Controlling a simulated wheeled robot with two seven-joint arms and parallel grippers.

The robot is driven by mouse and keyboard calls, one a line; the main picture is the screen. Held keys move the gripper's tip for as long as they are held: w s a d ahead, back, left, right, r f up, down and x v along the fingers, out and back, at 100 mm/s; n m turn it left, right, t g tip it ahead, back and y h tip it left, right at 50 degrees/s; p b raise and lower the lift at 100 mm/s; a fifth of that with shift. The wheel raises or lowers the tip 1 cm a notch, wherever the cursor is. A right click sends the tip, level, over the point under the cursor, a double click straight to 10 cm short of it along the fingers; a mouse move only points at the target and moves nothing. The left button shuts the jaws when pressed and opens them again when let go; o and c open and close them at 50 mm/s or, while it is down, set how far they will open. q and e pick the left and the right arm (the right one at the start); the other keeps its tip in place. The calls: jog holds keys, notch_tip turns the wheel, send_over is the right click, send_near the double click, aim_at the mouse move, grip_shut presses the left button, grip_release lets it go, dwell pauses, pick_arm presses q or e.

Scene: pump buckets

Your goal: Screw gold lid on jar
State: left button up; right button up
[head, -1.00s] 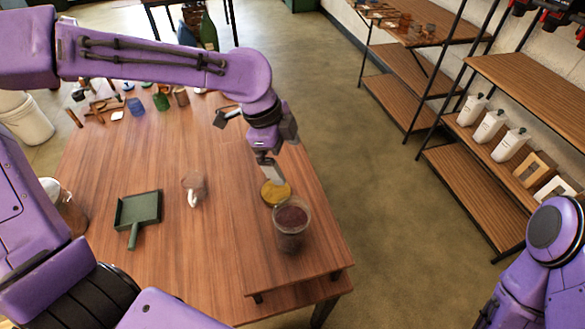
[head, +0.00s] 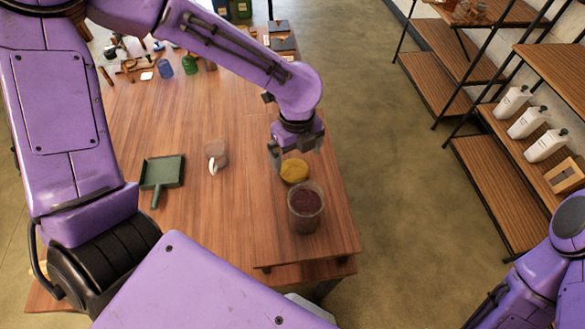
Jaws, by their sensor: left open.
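The gold lid (head: 294,171) lies flat on the raised board at the right end of the wooden table, just behind the jar. The glass jar (head: 305,208) stands upright and open, with dark contents. My left gripper (head: 275,158) is above and just left of the lid, pointing down. It is open and holds nothing that I can see; its fingertips are small and partly hidden by the wrist. My right arm shows at the lower right edge, but its gripper is out of view.
Several small bottles and tools lie at the far end. Shelves with white bottles (head: 527,122) stand to the right across open floor.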

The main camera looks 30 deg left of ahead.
aim_at(294, 170)
pick_arm(q)
jog(key=f, duration=0.3)
jog(key=f+p, duration=0.1)
jog(key=f, duration=0.1)
jog(key=shift+s+a+f, duration=0.15)
jog(key=shift+s+a, duration=0.05)
jog(key=shift+a, duration=0.05)
jog(key=shift+d, duration=0.1)
jog(key=c, duration=1)
